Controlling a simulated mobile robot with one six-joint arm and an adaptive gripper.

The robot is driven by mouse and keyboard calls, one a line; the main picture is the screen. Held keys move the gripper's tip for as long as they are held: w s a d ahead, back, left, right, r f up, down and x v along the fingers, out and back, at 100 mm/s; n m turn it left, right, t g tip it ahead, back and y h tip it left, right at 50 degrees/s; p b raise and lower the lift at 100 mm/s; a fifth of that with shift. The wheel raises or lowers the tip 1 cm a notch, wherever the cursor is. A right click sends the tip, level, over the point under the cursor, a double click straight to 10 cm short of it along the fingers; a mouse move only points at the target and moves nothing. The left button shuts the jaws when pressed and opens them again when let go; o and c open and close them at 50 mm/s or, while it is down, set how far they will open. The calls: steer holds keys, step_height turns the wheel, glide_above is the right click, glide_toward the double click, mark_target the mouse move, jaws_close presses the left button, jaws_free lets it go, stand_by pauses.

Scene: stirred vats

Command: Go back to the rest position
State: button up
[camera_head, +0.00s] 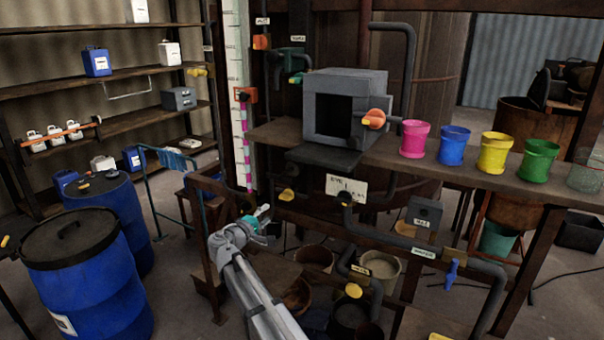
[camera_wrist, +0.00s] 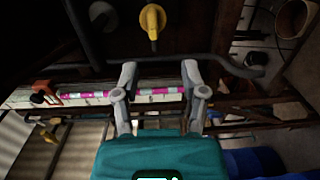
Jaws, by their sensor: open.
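My gripper (camera_wrist: 157,75) is open and empty in the wrist view, its two grey fingers spread apart. In the head view my gripper (camera_head: 264,214) is at the end of my arm, low in front of the pipe frame and left of the shelf with the buckets. In the wrist view a yellow valve handle (camera_wrist: 152,24) shows beyond the fingertips, apart from them. The pink and white marked tube (camera_wrist: 165,92) runs across behind the fingers.
Blue drums (camera_head: 85,270) stand at the left. A wooden shelf (camera_head: 385,160) carries a grey box (camera_head: 345,85) and coloured buckets, including a pink one (camera_head: 414,140). Pipes with valves, such as a blue one (camera_head: 451,275), run below it. Storage racks (camera_head: 130,72) stand at the back left.

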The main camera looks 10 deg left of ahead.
steer(key=s+d+f+m+g, duration=0.2)
steer(key=d+f+g, duration=0.15)
steer(key=d, duration=0.55)
steer(key=s+d+f+m+g+b, duration=0.1)
steer(key=s+d+f+m+g, duration=0.2)
steer(key=d+f, duration=0.35)
steer(key=s+d+f+m+g, duration=0.2)
steer(key=d+g, duration=0.1)
steer(key=d, duration=0.8)
steer(key=s+d+f+m+g+y+b, duration=0.1)
steer(key=s+d+f+m+g+y, duration=0.2)
steer(key=s+d, duration=0.3)
steer(key=s+d+f+m+g+y+b, duration=0.1)
steer(key=s+d+f+m+g+y, duration=0.2)
steer(key=s, duration=1)
step_height(320, 180, down, 3)
steer(key=d+y, duration=0.1)
steer(key=d, duration=0.1)
steer(key=shift+d, duration=0.35)
